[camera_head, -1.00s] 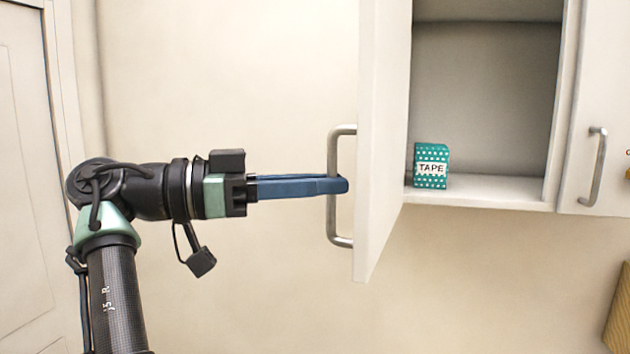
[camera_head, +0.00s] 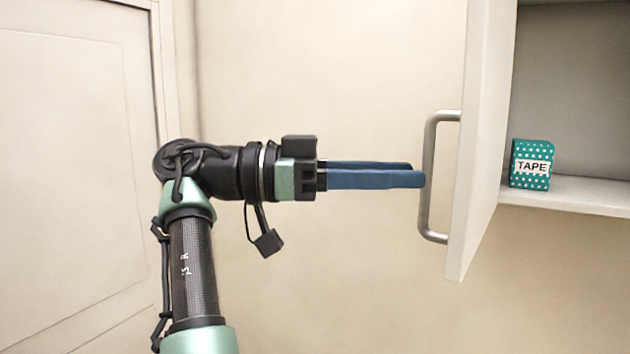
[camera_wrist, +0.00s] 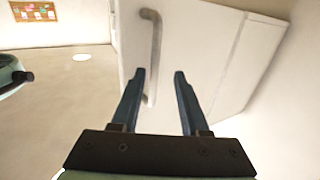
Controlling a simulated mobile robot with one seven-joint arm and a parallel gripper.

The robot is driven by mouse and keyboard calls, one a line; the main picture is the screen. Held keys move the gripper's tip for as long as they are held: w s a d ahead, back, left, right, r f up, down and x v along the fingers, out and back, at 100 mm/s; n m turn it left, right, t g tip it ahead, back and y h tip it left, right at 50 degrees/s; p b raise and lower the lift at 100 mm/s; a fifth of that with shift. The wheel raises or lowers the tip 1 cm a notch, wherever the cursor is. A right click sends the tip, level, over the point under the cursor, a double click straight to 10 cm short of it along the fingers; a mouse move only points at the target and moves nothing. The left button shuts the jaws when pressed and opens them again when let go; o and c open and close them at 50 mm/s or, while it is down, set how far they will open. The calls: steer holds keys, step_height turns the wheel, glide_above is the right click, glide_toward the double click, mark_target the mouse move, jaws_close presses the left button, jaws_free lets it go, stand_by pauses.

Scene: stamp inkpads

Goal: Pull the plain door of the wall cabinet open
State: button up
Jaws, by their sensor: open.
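The plain white cabinet door (camera_head: 474,150) stands swung open in the head view, seen nearly edge-on. Its grey bar handle (camera_head: 426,190) is on the left face of the door. My gripper (camera_head: 418,173) has blue fingers pointing right, with tips right beside the handle. The fingers are parted and hold nothing. The cabinet interior (camera_head: 575,90) is exposed.
A teal dotted box labelled TAPE (camera_head: 531,165) stands on the cabinet shelf (camera_head: 590,195) behind the door. A panelled room door (camera_head: 80,180) is at the left. The wall below the cabinet is clear. A pinboard (camera_wrist: 33,11) shows far off in the wrist view.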

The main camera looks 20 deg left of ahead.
steer(key=b+v, duration=0.1)
steer(key=v, duration=0.9)
